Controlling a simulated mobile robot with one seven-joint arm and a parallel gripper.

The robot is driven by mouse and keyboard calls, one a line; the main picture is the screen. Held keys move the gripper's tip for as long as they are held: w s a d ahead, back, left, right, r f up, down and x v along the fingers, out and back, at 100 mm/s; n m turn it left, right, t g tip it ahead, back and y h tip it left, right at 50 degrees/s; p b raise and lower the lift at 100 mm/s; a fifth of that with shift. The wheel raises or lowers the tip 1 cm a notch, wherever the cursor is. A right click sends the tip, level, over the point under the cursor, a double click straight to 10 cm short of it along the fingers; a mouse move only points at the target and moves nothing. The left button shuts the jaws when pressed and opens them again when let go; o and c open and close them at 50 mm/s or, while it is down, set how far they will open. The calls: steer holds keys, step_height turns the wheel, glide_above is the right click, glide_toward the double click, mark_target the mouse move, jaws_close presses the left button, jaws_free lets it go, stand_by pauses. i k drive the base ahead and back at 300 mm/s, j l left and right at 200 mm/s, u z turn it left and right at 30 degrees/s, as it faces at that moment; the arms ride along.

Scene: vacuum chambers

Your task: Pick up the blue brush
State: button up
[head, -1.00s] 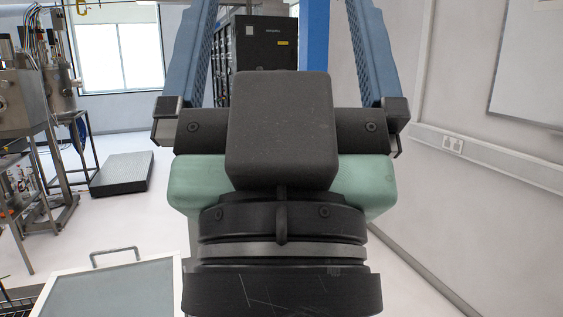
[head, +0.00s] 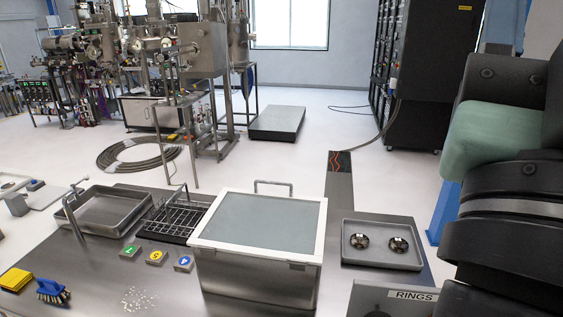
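The blue brush (head: 52,291) lies on the steel bench at the lower left of the head view, with pale bristles along its lower edge. It sits just right of a yellow sponge-like block (head: 15,279). Part of my arm fills the right edge of the view, far from the brush. My gripper's fingertips are outside the frame, so I cannot see whether it is open or shut.
The steel bench (head: 95,262) holds a sink (head: 109,226), a wire rack (head: 150,238), a lidded steel container (head: 258,280), several numbered tags, white granules (head: 139,299), and a tray (head: 417,262) with two rings. A box labelled RINGS (head: 375,299) stands front right.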

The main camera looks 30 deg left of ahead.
mark_target(49, 287)
steer(key=k+u, duration=0.15)
steer(key=u, duration=0.2)
steer(key=k+j+u, duration=0.1)
steer(key=u, duration=0.25)
steer(key=k+u, duration=0.1)
steer(key=u, duration=1.35)
